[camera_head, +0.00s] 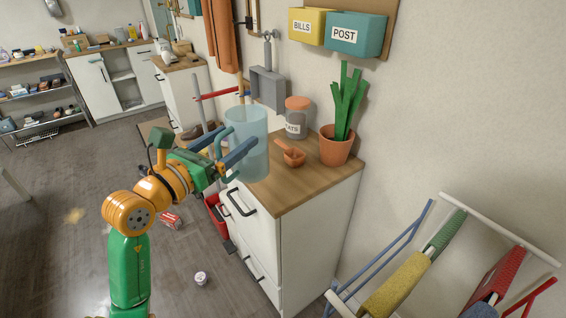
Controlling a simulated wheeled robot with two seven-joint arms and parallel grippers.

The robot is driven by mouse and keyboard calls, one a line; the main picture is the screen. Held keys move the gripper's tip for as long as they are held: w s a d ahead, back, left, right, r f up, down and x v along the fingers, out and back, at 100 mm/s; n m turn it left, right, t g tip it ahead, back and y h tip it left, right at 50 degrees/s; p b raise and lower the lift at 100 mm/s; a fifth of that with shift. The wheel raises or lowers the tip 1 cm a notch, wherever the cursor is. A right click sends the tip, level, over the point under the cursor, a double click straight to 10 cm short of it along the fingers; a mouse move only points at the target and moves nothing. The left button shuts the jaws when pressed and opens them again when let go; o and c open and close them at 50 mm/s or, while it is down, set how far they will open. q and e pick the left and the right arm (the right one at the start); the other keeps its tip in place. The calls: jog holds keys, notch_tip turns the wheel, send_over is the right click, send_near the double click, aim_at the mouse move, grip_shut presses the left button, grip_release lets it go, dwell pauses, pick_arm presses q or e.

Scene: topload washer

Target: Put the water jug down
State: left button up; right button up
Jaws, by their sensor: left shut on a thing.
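The water jug (252,136) is a translucent pale-blue cylinder with a handle on its left side. It is upright at the left end of the wooden counter top (312,183) of a white cabinet. My left gripper (229,145) comes in from the left, with its two dark blue fingers around the jug's handle, shut on it. The jug's bottom shows in front of the counter's left edge; I cannot tell whether it touches the wood. My right gripper is out of view.
An orange scoop (291,154), a lidded jar (297,118) and a potted plant (337,146) stand on the counter. The counter's front right is bare. A drying rack (420,262) with cloths stands at right.

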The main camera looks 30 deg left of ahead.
aim_at(236, 145)
pick_arm(q)
jog(key=w, duration=0.1)
jog(key=w+f+p, duration=0.1)
jog(key=w, duration=0.1)
jog(key=shift+w+d+f, duration=0.2)
jog(key=shift+w, duration=0.05)
jog(key=w+f+b, duration=0.2)
jog(key=w+f, duration=0.4)
jog(key=f, duration=0.4)
jog(key=shift+w, duration=0.15)
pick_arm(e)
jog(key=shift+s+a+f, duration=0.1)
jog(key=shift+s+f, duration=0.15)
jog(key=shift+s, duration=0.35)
pick_arm(q)
jog(key=shift+w+f, duration=0.1)
jog(key=shift+f, duration=0.1)
jog(key=o, duration=1.3)
jog(key=shift+d, duration=0.1)
jog(key=shift+r, duration=0.1)
jog(key=shift+r, duration=0.1)
